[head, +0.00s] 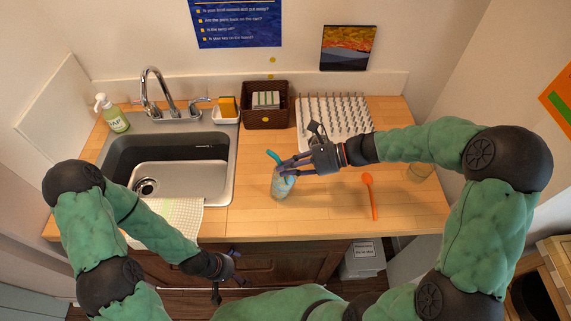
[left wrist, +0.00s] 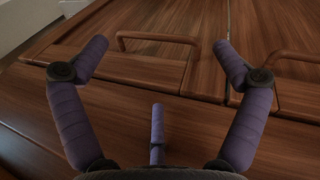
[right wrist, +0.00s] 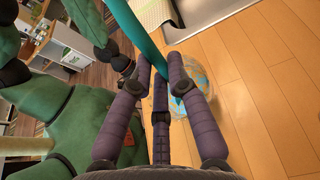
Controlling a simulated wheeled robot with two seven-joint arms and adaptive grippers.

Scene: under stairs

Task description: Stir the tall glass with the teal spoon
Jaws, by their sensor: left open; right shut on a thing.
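The tall glass (head: 282,184) stands upright on the wooden counter, right of the sink, with bluish contents. It also shows in the right wrist view (right wrist: 195,88), partly behind my fingers. The teal spoon (head: 273,156) rises tilted from the glass mouth; its lower end is hidden. In the right wrist view the teal spoon (right wrist: 139,30) passes between my fingertips. My right gripper (head: 286,168) is shut on the spoon above the glass. My left gripper (head: 228,277) is open and empty, below the counter's front edge; the left wrist view shows its spread fingers (left wrist: 155,60) before cabinet doors.
An orange spoon (head: 370,195) lies right of the glass. A white spiked rack (head: 340,115) and a brown basket (head: 265,118) stand behind. The sink (head: 170,165) is at left. Counter in front is clear.

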